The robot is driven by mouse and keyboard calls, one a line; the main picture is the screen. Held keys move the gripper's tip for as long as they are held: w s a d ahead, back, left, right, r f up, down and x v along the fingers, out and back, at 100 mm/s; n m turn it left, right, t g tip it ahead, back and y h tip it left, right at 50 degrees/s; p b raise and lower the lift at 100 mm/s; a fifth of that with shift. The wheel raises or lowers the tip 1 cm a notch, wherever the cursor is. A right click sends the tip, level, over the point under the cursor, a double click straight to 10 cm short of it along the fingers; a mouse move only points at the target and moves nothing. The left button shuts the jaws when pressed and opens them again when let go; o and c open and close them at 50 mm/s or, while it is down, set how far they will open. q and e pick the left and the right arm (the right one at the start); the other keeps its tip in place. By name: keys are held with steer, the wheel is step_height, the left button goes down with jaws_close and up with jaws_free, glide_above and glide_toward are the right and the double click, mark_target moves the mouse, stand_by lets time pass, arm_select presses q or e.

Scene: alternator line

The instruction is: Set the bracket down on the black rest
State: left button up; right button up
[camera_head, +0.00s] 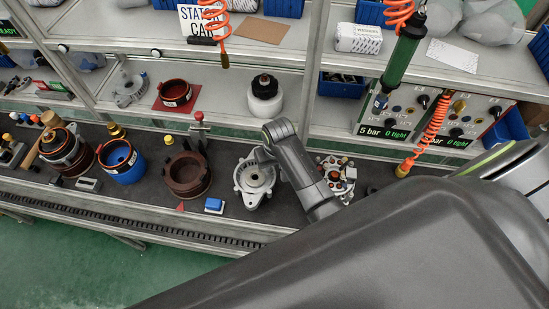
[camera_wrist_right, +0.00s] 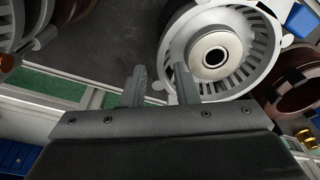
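The bracket (camera_head: 254,178) is a silver-grey ring with lugs, a slotted face and a central hub; in the head view it is at the middle of the dark bench. In the right wrist view the bracket (camera_wrist_right: 215,48) fills the upper right. My right gripper (camera_head: 263,154) is at its upper right edge, partly hidden by my arm. In the wrist view my right gripper (camera_wrist_right: 158,70) has its fingers apart, one overlapping the bracket's rim and one outside it. I cannot tell whether they touch it. I cannot make out the black rest. My left gripper is not in view.
A brown ring (camera_head: 187,175) stands left of the bracket, with a small blue block (camera_head: 213,205) in front between them. A blue-sided ring (camera_head: 122,162) stands further left. A round part with copper pieces (camera_head: 336,178) is right of my forearm. Shelves rise behind.

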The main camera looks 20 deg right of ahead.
step_height(320, 180, up, 12)
steer(key=s+b, duration=0.1)
steer(key=shift+s, duration=0.3)
steer(key=shift+f, duration=0.1)
stand_by(0.5)
